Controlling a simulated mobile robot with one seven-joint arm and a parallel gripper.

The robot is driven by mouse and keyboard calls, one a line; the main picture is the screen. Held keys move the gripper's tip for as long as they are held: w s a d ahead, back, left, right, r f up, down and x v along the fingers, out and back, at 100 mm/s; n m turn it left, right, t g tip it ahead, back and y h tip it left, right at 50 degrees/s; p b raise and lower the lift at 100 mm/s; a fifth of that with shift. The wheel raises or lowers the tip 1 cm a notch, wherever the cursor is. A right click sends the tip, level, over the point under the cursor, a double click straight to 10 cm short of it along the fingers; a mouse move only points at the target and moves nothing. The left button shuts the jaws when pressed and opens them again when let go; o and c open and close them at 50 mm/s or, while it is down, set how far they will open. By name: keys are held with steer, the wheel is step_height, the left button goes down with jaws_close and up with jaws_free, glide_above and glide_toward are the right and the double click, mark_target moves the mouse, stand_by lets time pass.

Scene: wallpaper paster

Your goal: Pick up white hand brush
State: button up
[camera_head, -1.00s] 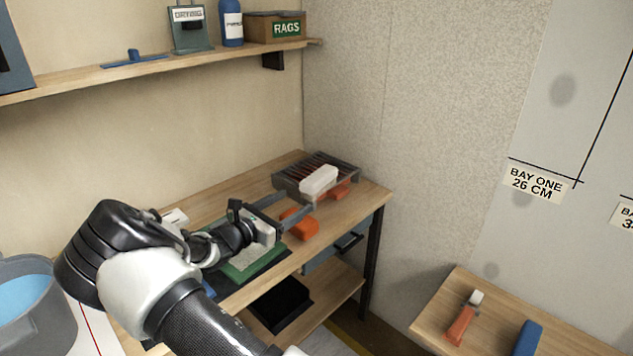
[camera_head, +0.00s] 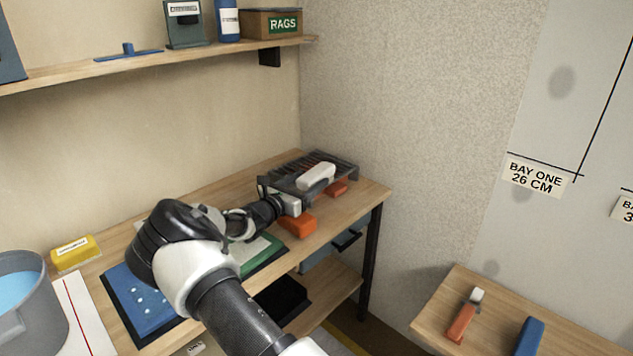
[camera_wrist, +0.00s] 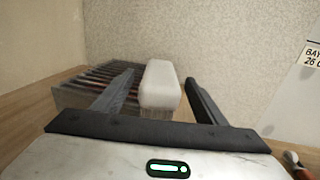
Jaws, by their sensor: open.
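The white hand brush (camera_head: 316,177) is a pale rounded block at the right side of the grey slatted rack (camera_head: 283,187) on the workbench. In the wrist view the brush (camera_wrist: 160,88) lies lengthwise between the two dark fingers of my gripper (camera_wrist: 160,76), with visible space on both sides. My gripper (camera_head: 299,188) is open and empty, just in front of the brush at the rack's front. The fingertips are partly hidden in the head view, and I cannot tell how far they reach along the brush.
An orange block (camera_head: 298,226) sits on the bench right beside my gripper, and another orange piece (camera_head: 337,187) is right of the brush. A green mat (camera_head: 268,259) lies under my arm. A shelf (camera_head: 190,58) runs above; the textured wall stands behind.

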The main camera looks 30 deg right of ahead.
mark_target(316, 174)
steer(key=b+x, duration=0.1)
steer(key=x, duration=0.3)
steer(key=shift+w+d+f, duration=0.15)
steer(key=shift+w+d, duration=0.05)
steer(key=shift+d, duration=0.05)
steer(key=shift+c, duration=0.2)
steer(key=c, duration=1.2)
step_height(316, 174, up, 10)
steer(key=shift+r+p, duration=0.1)
steer(key=shift+p, duration=1.15)
